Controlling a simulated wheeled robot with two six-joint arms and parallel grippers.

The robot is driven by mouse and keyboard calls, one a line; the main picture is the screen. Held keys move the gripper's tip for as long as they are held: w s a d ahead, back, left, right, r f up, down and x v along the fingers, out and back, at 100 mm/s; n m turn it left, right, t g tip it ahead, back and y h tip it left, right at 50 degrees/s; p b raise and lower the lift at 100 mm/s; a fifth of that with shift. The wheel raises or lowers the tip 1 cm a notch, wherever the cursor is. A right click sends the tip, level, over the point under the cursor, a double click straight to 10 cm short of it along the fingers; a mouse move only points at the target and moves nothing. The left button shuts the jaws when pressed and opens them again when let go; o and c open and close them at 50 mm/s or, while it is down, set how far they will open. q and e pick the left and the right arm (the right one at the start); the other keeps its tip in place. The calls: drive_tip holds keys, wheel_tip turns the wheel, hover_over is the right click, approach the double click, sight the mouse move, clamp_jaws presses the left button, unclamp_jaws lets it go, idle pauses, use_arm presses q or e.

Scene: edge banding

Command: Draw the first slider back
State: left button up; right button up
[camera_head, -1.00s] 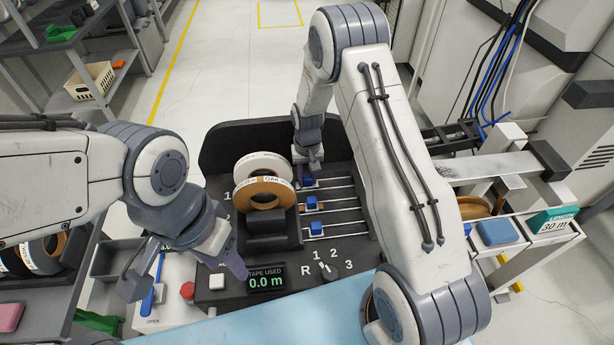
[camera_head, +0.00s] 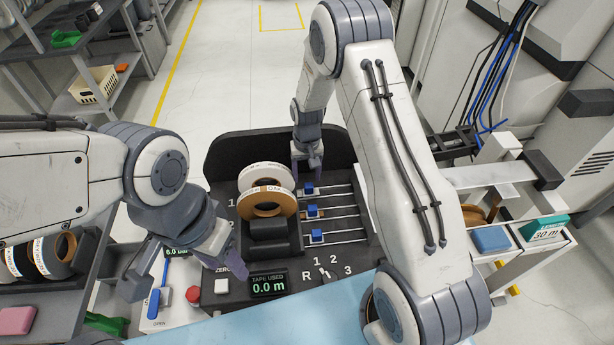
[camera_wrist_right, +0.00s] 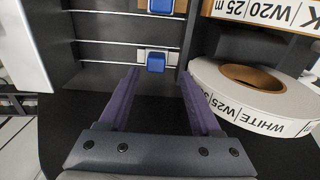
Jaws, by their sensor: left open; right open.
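My right gripper (camera_head: 307,172) is at the panel's far side, close to this slider. In the right wrist view its fingers (camera_wrist_right: 158,78) are spread, with the slider just ahead between the tips; contact cannot be told. My left gripper (camera_head: 180,278) is open over the panel's front left, away from the sliders.
Two more blue sliders (camera_head: 311,210) (camera_head: 316,236) sit on the nearer rods. A white tape roll (camera_head: 263,175) and an oak roll (camera_head: 268,196) stand left of the rods. A display (camera_head: 268,284) reads 0.0 m. A raised dark wall (camera_head: 240,145) edges the panel's far side.

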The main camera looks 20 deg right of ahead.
sight(307, 185)
use_arm(q)
wheel_tip(307, 185, up, 4)
drive_tip(key=p, duration=0.2)
drive_tip(key=shift+f+p, duration=0.1)
drive_tip(key=shift+p, duration=0.25)
use_arm(e)
wheel_tip(307, 185, up, 5)
drive_tip(key=shift+r, duration=0.1)
drive_tip(key=shift+d, duration=0.1)
